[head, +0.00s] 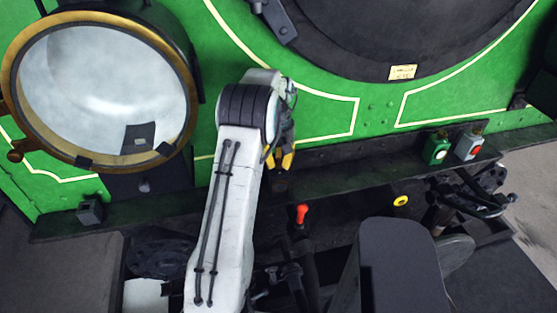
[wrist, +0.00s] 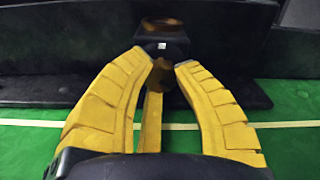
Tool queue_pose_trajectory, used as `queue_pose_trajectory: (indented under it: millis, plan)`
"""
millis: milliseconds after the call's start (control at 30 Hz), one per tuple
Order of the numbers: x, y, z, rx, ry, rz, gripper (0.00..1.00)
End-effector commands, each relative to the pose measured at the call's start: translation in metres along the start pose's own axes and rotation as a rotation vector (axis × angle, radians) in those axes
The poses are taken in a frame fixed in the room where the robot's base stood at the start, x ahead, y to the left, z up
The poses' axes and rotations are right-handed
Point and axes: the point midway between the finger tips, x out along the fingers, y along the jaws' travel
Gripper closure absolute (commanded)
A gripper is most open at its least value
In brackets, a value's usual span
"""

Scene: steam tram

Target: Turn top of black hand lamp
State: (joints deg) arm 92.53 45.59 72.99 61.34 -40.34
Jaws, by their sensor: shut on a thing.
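The black hand lamp (wrist: 162,45) stands on the dark ledge, small and dark with a little white mark, in the wrist view. Its brownish top (wrist: 162,72) sits between the tips of my yellow-fingered gripper (wrist: 163,68), which is shut on it. In the head view my gripper (head: 279,163) points down at the ledge behind my white arm. There the lamp is mostly hidden by the fingers and shadow, so how far its top is turned cannot be told.
A green hand lamp (head: 437,149) and a grey hand lamp (head: 469,144) with a red lens stand on the ledge at right. A large brass-rimmed headlamp (head: 100,90) is at left. The green tram front (head: 330,110) rises behind. A red-tipped lever (head: 302,214) stands below.

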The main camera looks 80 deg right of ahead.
Motion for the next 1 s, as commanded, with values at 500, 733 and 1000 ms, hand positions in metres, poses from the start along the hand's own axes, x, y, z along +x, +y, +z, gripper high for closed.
queue_pose_trajectory:
  millis: [500,733,1000]
  plan:
    - [0.0026,-0.0009,0.0012,0.373,-0.006,-0.003,1.00]
    - [0.0027,-0.0009,0.0013,0.448,-0.006,-0.003,1.00]
    - [0.0027,-0.0010,0.0014,0.474,-0.007,-0.003,1.00]
